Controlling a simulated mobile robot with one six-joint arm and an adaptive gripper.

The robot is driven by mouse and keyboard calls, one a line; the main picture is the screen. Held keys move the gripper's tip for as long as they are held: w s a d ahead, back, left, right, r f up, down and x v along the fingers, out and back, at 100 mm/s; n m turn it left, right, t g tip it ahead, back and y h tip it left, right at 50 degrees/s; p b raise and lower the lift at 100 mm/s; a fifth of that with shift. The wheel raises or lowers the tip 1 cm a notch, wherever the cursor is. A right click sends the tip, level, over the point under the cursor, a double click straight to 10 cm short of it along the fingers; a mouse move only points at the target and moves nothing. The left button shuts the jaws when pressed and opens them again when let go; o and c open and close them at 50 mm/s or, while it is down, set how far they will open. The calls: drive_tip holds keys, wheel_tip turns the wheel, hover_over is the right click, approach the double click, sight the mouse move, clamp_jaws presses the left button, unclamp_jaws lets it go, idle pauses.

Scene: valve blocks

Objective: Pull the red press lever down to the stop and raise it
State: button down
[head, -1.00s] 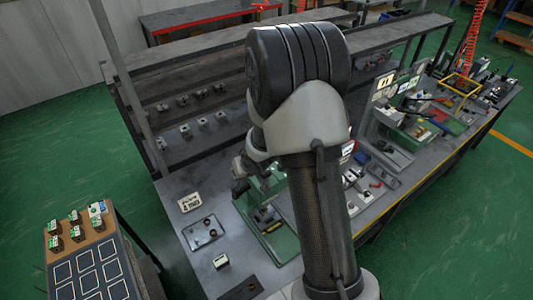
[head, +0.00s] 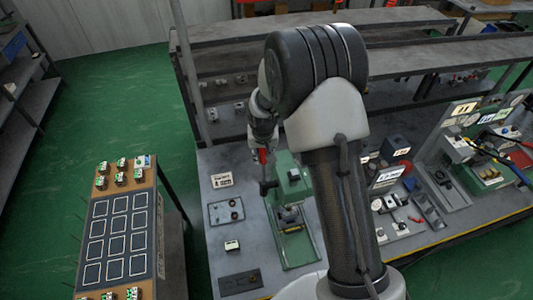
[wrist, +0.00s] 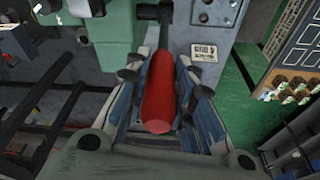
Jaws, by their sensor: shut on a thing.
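The green press (head: 290,178) stands on the grey bench, left of my upper arm in the head view. Its green body also shows at the top left of the wrist view (wrist: 112,22). The red lever handle (head: 262,156) sits at the end of a dark rod on the press's left side. In the wrist view the red handle (wrist: 158,100) lies lengthwise between the finger pads of my gripper (wrist: 172,95), which is shut on it. My gripper (head: 263,143) is at the handle in the head view, partly hidden by my own arm.
A labelled plate (head: 222,180), a grey plate with knobs (head: 226,211) and a small block (head: 232,245) lie left of the press. A side table with outlined squares (head: 120,232) stands farther left. Other fixtures (head: 440,190) crowd the bench at right. Green floor is open at left.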

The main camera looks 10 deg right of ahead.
drive_tip(key=c, duration=1.4)
unclamp_jaws()
drive_tip(key=shift+w, duration=0.15)
drive_tip(key=shift+o, duration=0.2)
drive_tip(key=v, duration=1.2)
